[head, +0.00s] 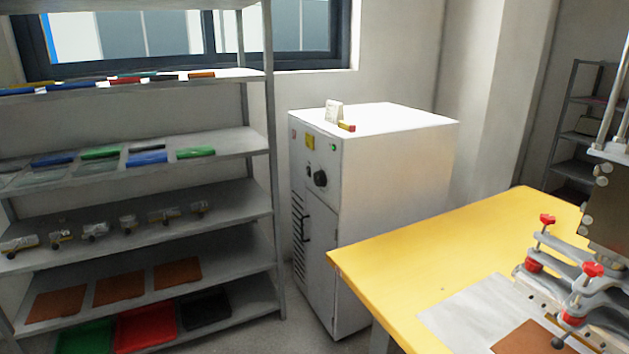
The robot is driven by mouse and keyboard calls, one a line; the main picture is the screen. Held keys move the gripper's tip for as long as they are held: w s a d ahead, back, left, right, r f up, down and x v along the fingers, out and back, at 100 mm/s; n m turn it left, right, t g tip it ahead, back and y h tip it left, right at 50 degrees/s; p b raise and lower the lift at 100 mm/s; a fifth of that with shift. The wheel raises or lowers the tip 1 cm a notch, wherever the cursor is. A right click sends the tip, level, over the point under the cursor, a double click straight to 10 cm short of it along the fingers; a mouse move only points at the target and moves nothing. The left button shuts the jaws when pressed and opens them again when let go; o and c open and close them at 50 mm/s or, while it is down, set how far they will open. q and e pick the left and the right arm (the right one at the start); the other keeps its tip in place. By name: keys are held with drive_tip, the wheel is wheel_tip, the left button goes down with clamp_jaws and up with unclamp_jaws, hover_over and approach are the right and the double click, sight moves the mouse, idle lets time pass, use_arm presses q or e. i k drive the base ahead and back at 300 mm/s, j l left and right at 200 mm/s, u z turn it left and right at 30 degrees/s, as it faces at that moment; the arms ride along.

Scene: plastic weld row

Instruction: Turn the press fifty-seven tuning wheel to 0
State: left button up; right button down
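A white cabinet (400,190) stands against the back wall. A round black knob (320,178), which may be the tuning wheel, sits high on its front. Its scale or setting is too small to read. No number fifty-seven is readable, so I cannot tell which machine is press fifty-seven. Part of a press (605,205) with red-topped clamps (592,270) stands on a yellow table (430,255) at the right and is cut off by the picture edge. Neither of my grippers is in view.
A grey shelf rack (276,200) with coloured sheets, metal parts and trays fills the left. A small white card (334,111) and a red-yellow item (347,127) lie on the cabinet. The yellow table partly blocks the cabinet's right side. Some floor (285,325) shows before the cabinet.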

sight(320, 178)
drive_tip(key=z, duration=0.55)
drive_tip(key=i+j+z, duration=0.2)
drive_tip(key=z, duration=0.25)
drive_tip(key=i+j+z, duration=0.15)
drive_tip(key=j+z, duration=0.25)
drive_tip(key=i+j+z, duration=0.1)
drive_tip(key=j+z, duration=0.35)
